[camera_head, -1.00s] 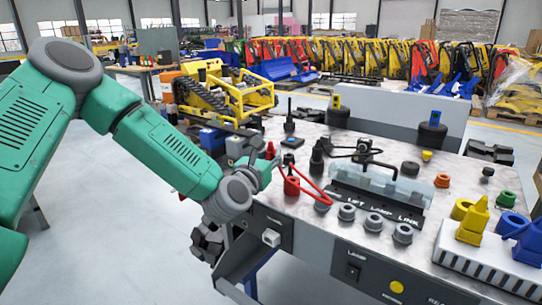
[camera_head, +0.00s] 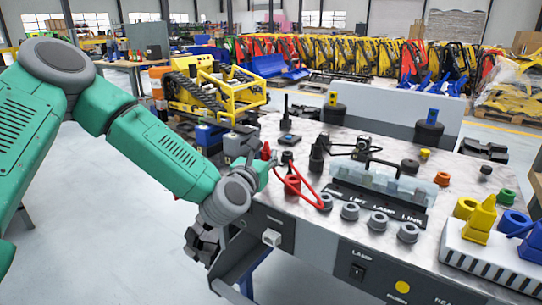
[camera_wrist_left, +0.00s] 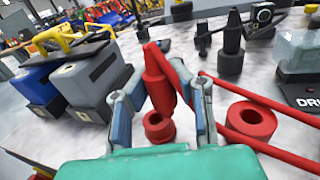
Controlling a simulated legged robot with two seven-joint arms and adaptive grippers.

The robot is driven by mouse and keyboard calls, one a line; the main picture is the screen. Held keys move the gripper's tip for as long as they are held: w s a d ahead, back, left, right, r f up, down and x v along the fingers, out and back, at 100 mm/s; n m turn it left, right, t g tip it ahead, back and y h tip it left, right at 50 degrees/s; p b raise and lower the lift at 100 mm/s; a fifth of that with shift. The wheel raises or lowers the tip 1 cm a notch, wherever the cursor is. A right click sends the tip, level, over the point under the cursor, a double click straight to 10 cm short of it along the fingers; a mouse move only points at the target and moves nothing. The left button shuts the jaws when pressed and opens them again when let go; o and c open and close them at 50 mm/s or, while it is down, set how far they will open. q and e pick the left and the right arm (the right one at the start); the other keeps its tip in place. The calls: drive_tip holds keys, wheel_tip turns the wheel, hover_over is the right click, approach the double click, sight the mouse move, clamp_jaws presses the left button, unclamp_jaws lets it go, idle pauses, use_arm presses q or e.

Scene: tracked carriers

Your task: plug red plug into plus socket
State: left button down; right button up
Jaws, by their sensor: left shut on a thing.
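The red plug (camera_wrist_left: 157,82) is upright between the two fingers of my left gripper (camera_wrist_left: 165,95), which is shut on it. In the left wrist view, a red ring-shaped socket (camera_wrist_left: 158,128) lies just below the plug tip; whether they touch I cannot tell. A second red ring (camera_wrist_left: 251,119) lies to its right, beside the red cable (camera_wrist_left: 275,152). In the head view, the plug's top (camera_head: 266,150) shows behind my left gripper (camera_head: 264,166), and one red socket (camera_head: 292,186) stands to its right. No plus mark is readable. My right gripper is not in view.
A black plug (camera_head: 317,155) stands behind the red socket. Several grey sockets (camera_head: 350,211) line the front edge, before a clear-covered block (camera_head: 378,190). A blue-grey block (camera_wrist_left: 92,72) is left of the gripper. A white power strip (camera_head: 490,262) is at right.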

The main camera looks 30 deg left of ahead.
use_arm(q)
drive_tip(key=shift+a, duration=0.15)
drive_tip(key=shift+d+r, duration=0.25)
drive_tip(key=shift+d, duration=0.75)
drive_tip(key=shift+a+r, duration=0.1)
drive_tip(key=shift+a, duration=0.7)
drive_tip(key=shift+a+f, duration=0.35)
drive_tip(key=shift+a, duration=0.25)
drive_tip(key=shift+d+r, duration=0.2)
drive_tip(key=shift+d, duration=0.35)
drive_tip(key=shift+d+r, duration=0.1)
drive_tip(key=shift+d, duration=0.2)
drive_tip(key=shift+a+f, duration=0.2)
drive_tip(key=shift+a, duration=1.2)
drive_tip(key=shift+d+r, duration=0.1)
drive_tip(key=shift+d, duration=0.25)
drive_tip(key=shift+d+b, duration=0.15)
drive_tip(key=shift+b, duration=0.25)
drive_tip(key=shift+a+f+b, duration=0.45)
drive_tip(key=shift+f, duration=0.25)
drive_tip(key=shift+d+f+b, duration=0.25)
drive_tip(key=shift+d+b, duration=0.05)
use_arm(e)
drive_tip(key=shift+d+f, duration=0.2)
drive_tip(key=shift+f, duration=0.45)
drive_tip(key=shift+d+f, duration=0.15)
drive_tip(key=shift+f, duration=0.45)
